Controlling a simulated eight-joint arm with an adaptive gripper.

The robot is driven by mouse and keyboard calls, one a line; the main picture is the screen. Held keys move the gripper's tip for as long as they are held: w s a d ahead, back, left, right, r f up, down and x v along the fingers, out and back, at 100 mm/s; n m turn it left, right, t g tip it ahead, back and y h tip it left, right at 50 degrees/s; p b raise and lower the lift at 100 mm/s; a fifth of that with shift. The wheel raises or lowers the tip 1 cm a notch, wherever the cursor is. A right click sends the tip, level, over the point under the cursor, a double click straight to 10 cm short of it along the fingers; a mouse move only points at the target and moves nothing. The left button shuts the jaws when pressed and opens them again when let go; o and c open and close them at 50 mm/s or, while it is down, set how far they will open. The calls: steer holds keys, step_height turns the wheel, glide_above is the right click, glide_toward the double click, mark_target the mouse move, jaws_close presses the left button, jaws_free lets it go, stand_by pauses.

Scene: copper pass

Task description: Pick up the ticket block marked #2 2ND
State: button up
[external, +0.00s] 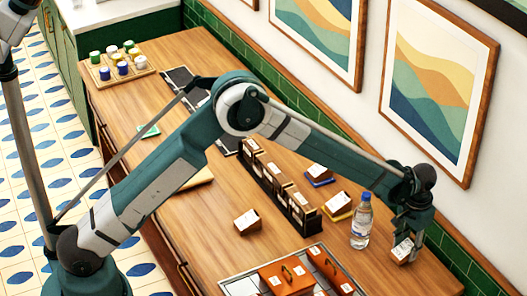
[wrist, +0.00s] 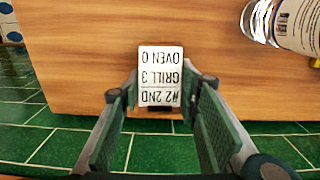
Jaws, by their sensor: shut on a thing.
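The ticket block marked #2 2ND (wrist: 160,75) has a white face with black text reading "#2 2ND, GRILL 3, OVEN 0", upside down in the wrist view. It sits between the two green pads of my gripper (wrist: 162,90), which is shut on it. In the external view my gripper (external: 411,232) is at the right end of the counter, with the block (external: 402,250) at its fingertips. I cannot tell whether the block touches the counter.
A water bottle (external: 361,222) stands just left of my gripper. Other ticket blocks (external: 247,221) lie around a black rack (external: 268,183). Orange boxes (external: 285,279) stand at the front. The green-tiled wall (external: 453,262) runs close behind my gripper.

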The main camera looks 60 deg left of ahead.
mark_target(408, 246)
step_height(408, 246, up, 8)
steer(key=shift+r, duration=0.25)
